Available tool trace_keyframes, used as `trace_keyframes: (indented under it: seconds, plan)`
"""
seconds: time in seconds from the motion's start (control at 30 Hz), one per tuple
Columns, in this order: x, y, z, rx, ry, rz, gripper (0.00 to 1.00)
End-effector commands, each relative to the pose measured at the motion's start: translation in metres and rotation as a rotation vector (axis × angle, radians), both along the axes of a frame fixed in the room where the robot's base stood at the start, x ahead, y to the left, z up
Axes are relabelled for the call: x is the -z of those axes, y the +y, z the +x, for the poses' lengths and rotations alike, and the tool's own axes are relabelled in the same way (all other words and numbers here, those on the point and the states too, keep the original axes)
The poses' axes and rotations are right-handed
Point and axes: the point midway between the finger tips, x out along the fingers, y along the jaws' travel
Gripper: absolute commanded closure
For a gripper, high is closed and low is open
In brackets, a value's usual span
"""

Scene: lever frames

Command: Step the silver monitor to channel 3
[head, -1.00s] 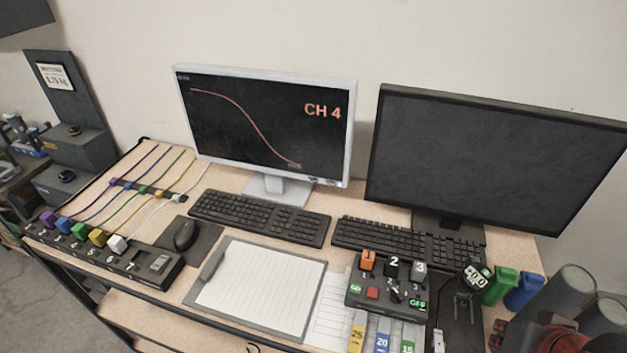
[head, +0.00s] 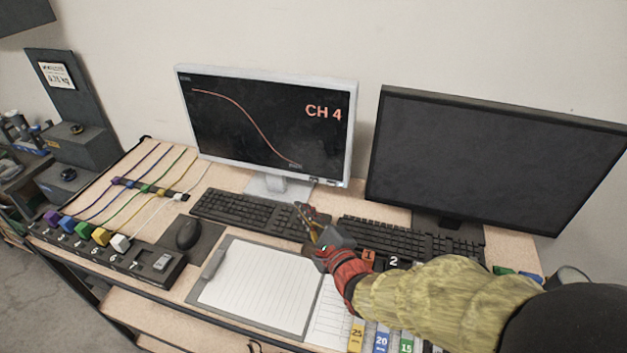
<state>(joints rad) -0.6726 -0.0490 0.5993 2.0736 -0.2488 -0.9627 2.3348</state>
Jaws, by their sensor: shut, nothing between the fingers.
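The silver monitor (head: 352,130) stands upright at the back of the desk. Its dark screen shows a falling red curve and the text "CH 4". Small marks, perhaps buttons (head: 330,183), show at the lower right of its bezel; they are too small to read. My gripper (head: 306,213) is shut and empty, over the right end of the left keyboard (head: 245,213), in front of and below the monitor's lower right corner. It looks apart from the monitor. My arm reaches in from the lower right and hides most of the control box there.
A black monitor (head: 480,160) with a dark screen stands to the right, with a second keyboard (head: 385,238) before it. A clipboard (head: 255,290) and a mouse (head: 188,234) lie in front. A power strip (head: 150,268) with coloured plugs is at left.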

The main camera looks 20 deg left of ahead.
Motion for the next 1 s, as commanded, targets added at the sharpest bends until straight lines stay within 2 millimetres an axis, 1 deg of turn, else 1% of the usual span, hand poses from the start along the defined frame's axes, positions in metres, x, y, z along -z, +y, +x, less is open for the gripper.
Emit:
trace_keyframes:
  seconds: [0.03,0.13,0.53,0.73,1.0]
  plan:
    - [0.002,0.007,-0.005,-0.014,0.017,0.032,1.00]
    - [0.003,0.013,-0.009,-0.025,0.037,0.068,1.00]
    - [0.002,0.013,-0.006,-0.025,0.038,0.073,1.00]
    - [0.002,0.015,0.011,-0.024,0.038,0.072,1.00]
    - [0.002,0.018,0.047,-0.022,0.039,0.071,1.00]
